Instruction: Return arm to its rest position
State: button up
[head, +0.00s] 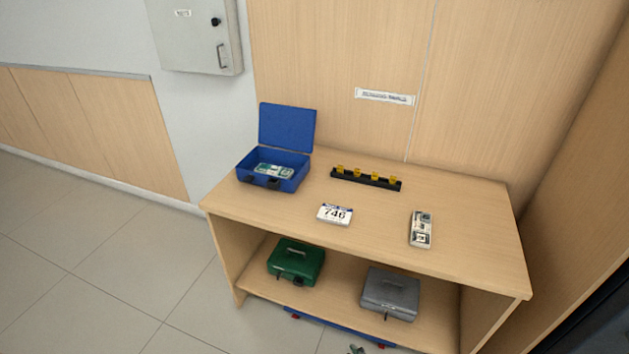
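Only a small dark grey shape (357,350) shows at the bottom edge of the head view. It may be the tip of my gripper, but too little of it is in the picture to tell whether it is open or shut. The rest of my arm is out of view. Nothing is seen held, and nothing on the counter top (270,207) is touched by an arm.
An open blue cash box (258,183) holding banknotes, a black rack (366,180) with yellow pieces, a 746 card (335,214) and a banknote bundle (420,230) stand on top. Green (296,262) and grey (390,294) boxes sit below. Floor at left (110,255) is clear.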

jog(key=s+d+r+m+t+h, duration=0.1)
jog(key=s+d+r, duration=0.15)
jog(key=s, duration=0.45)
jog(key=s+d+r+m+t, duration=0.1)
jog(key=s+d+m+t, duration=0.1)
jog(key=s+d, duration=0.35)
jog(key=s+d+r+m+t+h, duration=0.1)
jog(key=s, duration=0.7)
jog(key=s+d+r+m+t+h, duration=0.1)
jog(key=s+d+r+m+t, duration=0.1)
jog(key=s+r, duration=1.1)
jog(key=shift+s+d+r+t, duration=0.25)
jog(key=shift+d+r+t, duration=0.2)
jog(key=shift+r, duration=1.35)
